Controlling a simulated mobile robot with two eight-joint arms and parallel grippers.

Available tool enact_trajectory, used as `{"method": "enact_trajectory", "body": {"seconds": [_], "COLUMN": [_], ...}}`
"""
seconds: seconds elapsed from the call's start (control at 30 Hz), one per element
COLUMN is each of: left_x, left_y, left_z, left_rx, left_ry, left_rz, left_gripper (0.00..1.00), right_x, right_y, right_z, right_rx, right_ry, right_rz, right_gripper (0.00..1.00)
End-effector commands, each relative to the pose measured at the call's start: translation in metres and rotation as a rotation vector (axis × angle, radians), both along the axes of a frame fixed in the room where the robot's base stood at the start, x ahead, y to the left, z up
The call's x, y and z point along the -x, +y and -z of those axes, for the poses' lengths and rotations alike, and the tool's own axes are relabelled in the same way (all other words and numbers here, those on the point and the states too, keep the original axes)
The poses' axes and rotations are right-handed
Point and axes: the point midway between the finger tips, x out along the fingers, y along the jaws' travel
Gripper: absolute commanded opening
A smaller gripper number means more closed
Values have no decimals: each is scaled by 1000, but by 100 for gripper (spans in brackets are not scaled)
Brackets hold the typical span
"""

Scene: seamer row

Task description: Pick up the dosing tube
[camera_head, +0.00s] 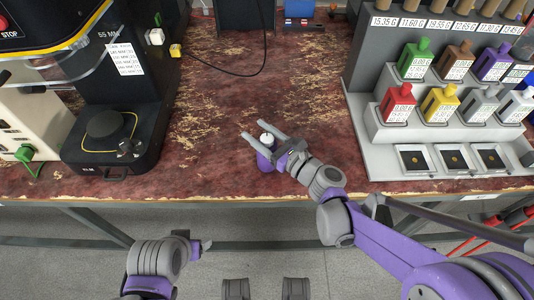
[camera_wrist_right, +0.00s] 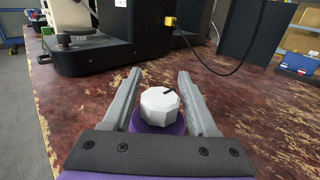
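Several tan tubes (camera_head: 437,7) stand in a row at the upper right, above labels with gram values; their tops are cut off by the frame. A small purple piece with a faceted white cap (camera_head: 267,138) is at my right gripper (camera_head: 262,132). In the right wrist view the white cap (camera_wrist_right: 159,102) has a dark mark and sits between the two spread fingers, with gaps beside it. I cannot tell whether this piece is the dosing tube. The left arm's end (camera_head: 203,245) is low in front of the bench; its fingers are not clear.
A grey rack (camera_head: 375,160) on the right holds coloured bottles and small square trays. A black machine (camera_head: 105,165) stands on the left, with a black cable (camera_head: 245,75) behind. A blue box (camera_head: 300,8) is at the back. The worn red bench top (camera_head: 215,120) is clear mid-left.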

Motion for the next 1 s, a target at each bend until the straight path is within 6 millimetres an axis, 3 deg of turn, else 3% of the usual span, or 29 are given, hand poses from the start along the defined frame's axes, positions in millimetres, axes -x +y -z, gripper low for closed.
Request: {"method": "enact_trajectory", "body": {"seconds": [0.03,0.3,1.0], "left_x": [0,0,0], "left_y": [0,0,0], "left_z": [0,0,0], "left_rx": [0,0,0], "left_ry": [0,0,0], "left_rz": [0,0,0], "left_gripper": [74,74,74], "right_x": [0,0,0], "right_y": [0,0,0], "right_z": [0,0,0], "right_rx": [0,0,0], "right_ry": [0,0,0], "right_rz": [0,0,0], "right_gripper": [48,0,0]}}
